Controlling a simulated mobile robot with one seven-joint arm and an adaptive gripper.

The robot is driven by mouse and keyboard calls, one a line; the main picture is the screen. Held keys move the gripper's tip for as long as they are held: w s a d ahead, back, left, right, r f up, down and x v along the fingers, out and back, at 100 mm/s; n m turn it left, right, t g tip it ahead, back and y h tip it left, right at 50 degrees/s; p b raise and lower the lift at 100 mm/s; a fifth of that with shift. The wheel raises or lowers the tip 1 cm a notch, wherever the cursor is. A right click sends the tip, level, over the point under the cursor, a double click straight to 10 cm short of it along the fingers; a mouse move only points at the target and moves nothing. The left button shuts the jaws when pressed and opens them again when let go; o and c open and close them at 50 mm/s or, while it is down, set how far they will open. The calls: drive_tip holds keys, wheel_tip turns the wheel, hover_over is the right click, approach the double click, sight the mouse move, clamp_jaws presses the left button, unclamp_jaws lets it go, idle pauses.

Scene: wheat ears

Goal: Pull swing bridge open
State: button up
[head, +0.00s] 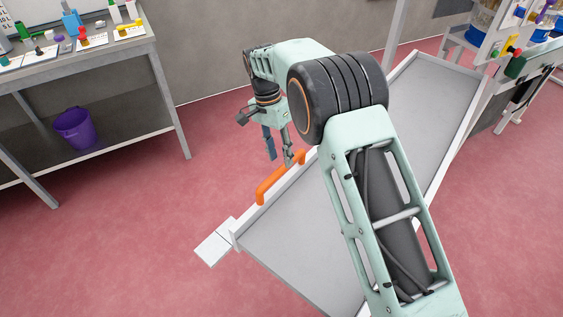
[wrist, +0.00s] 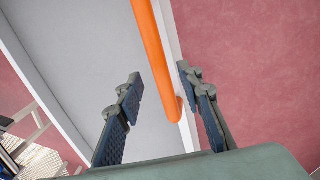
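The swing bridge is a long grey panel with raised white rims (head: 335,262); its grey deck also shows in the wrist view (wrist: 85,50). An orange bar handle (head: 277,180) is fixed along its left rim. My gripper (head: 279,159) points down by the far end of the handle, its fingers apart and empty. In the wrist view, the handle (wrist: 152,45) runs between the two open fingers (wrist: 160,82), with one finger over the deck side and the other over the floor side. I cannot tell whether either finger touches it. My forearm hides the middle of the bridge.
A workbench (head: 90,55) with small coloured objects stands at the upper left, with a purple bucket (head: 74,128) on its lower shelf. Another stand with equipment (head: 515,40) is at the upper right. The red floor (head: 150,225) left of the bridge is clear.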

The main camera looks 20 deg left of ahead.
wheel_tip(320, 180, up, 8)
drive_tip(key=a, duration=0.1)
drive_tip(key=shift+w+a+r, duration=0.2)
drive_tip(key=shift+a, duration=0.1)
drive_tip(key=shift+s, duration=0.1)
